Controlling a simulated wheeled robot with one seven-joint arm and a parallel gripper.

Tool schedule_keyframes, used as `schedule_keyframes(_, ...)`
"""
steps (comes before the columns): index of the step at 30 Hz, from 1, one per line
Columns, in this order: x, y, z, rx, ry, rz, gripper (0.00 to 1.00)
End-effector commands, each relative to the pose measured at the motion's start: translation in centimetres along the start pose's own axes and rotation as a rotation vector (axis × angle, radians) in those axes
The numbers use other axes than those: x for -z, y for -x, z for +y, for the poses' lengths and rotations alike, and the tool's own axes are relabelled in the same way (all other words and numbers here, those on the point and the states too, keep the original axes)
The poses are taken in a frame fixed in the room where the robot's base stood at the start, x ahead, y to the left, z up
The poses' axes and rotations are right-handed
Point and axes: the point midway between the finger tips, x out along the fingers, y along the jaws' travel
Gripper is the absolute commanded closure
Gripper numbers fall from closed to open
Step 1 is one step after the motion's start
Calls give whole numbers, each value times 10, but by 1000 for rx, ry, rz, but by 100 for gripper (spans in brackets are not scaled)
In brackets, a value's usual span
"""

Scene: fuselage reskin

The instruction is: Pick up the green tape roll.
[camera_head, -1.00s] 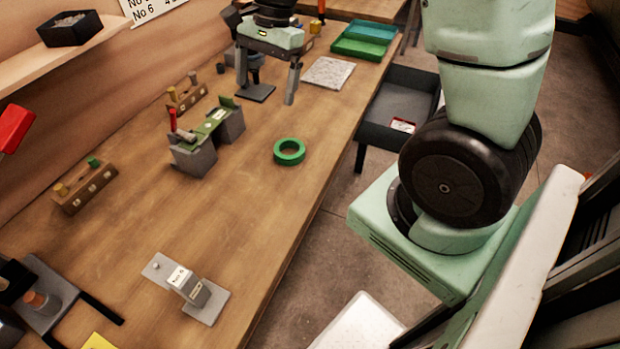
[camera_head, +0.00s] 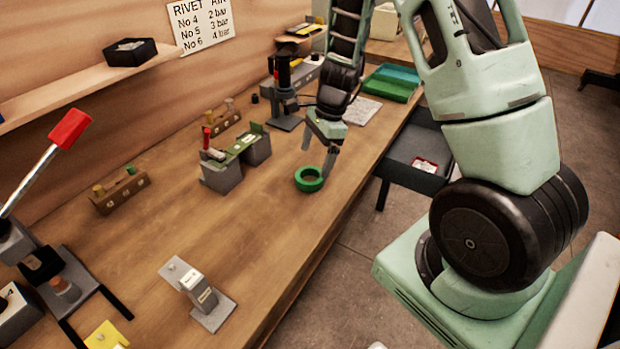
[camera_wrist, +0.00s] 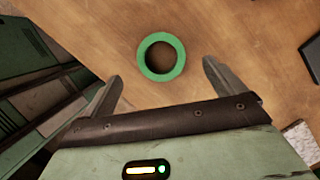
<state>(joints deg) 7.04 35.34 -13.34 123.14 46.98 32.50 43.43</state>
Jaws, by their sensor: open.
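The green tape roll (camera_head: 309,179) lies flat on the wooden workbench (camera_head: 262,222), near its right edge. In the wrist view the roll (camera_wrist: 162,57) shows whole, with bare wood inside its ring. My gripper (camera_head: 318,160) is just behind and above the roll in the head view, tilted, with its fingers pointing down. In the wrist view my gripper (camera_wrist: 160,78) has its two fingers wide apart and nothing between them. The roll lies beyond the fingertips, roughly centred between them. The exact height of the fingertips above the bench is hard to tell.
A grey fixture with a green top (camera_head: 236,152) stands left of the roll. A grey stand with a label (camera_head: 198,292) is in front. Green trays (camera_head: 388,84) and a speckled plate (camera_head: 362,111) lie behind. A dark drawer (camera_head: 412,160) hangs open on the right. Bench around the roll is clear.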

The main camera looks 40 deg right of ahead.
Motion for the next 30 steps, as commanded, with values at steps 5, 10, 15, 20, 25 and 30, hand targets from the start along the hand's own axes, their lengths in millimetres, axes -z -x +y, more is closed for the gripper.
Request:
schedule_keyframes(5, 1, -11, 0, -2, -1, 0, 5)
schedule_keyframes(10, 3, -36, 0, -4, -2, 0, 5)
schedule_keyframes(15, 3, -54, -1, -2, 0, -1, 5)
schedule_keyframes(20, 2, -57, -1, 1, 2, 0, 5)
schedule_keyframes(25, 2, -56, -1, 1, 1, 0, 22)
schedule_keyframes(30, 3, -56, -1, 1, 1, 0, 54)
